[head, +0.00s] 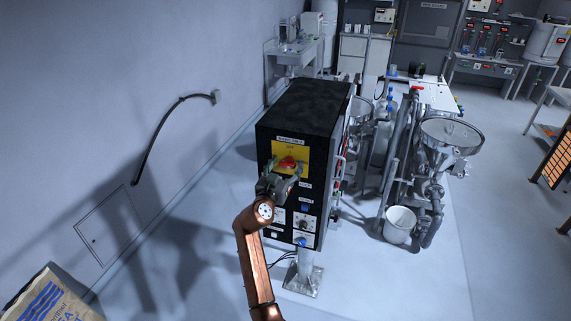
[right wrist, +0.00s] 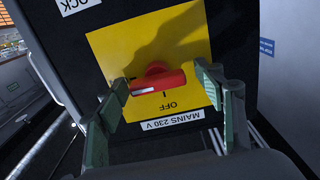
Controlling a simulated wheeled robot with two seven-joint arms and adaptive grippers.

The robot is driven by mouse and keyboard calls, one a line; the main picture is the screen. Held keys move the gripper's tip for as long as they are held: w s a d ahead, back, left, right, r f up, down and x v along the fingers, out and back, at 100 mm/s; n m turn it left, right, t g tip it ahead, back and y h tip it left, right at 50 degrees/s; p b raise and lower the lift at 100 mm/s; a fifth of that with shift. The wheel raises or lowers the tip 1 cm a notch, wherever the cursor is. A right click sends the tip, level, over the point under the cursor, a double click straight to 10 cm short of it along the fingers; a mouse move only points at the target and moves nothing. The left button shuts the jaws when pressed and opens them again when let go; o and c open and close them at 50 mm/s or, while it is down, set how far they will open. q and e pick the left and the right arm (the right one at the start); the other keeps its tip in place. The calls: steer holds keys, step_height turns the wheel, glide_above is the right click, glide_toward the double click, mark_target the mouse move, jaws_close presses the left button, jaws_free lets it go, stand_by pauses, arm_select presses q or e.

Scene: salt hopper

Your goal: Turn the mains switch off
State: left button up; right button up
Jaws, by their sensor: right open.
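The mains switch is a red rotary handle (head: 288,162) on a yellow plate (head: 304,153), on the front of a black cabinet (head: 300,112). In the right wrist view the red handle (right wrist: 158,82) lies crosswise, slightly tilted. The labels OFF and MAINS 230 V show on and below the yellow plate (right wrist: 140,40). My right gripper (head: 283,172) is open in front of the switch. In the right wrist view its two fingers (right wrist: 163,80) stand on either side of the handle. The left fingertip is very close to the handle's end; I cannot tell whether it touches. My left gripper is out of view.
A steel hopper (head: 450,132) with pipes and a white bucket (head: 400,224) stand right of the cabinet. A small metal post (head: 304,270) stands in front of it. A paper sack (head: 48,299) lies at lower left.

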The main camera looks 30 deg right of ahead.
steer(key=shift+s+d, duration=0.1)
steer(key=shift+c, duration=1)
steer(key=c, duration=1)
steer(key=shift+o, duration=0.2)
